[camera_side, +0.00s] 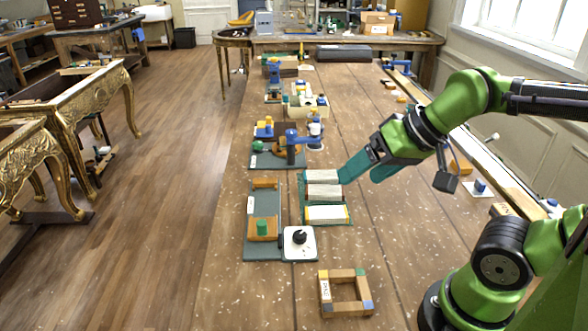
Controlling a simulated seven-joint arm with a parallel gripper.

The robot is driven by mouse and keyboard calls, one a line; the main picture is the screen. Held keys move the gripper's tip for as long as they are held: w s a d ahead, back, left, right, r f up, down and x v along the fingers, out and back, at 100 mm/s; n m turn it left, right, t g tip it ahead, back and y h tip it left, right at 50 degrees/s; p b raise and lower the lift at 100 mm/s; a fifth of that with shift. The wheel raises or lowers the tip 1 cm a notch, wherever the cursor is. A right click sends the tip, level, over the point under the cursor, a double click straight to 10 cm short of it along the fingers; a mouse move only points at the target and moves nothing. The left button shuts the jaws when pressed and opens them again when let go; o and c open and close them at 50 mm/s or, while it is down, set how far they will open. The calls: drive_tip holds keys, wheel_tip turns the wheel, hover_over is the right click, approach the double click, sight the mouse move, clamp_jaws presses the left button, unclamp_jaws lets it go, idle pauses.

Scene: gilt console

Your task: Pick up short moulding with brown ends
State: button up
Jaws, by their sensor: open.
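Several short pale mouldings lie side by side on a green mat (313,202) in the middle of the table. The nearest moulding (327,214) has yellowish ends. The middle moulding (324,192) and the far moulding (321,176) look whitish-grey; their end colours are too small to tell, so I cannot say which has brown ends. My gripper (366,170) has teal fingers and is open, above and to the right of the far moulding. One finger comes close to the far moulding's right end in the picture; contact cannot be told. I see nothing held between the fingers.
A white box with a black knob (299,243) and a green board (262,235) stand at the near left. A square wooden frame (345,293) lies in front. A blue clamp-like fixture (291,147) stands behind the mouldings. The table right of the mat is mostly clear.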

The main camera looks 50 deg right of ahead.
drive_tip(key=shift+c, duration=0.2)
drive_tip(key=shift+c, duration=0.9)
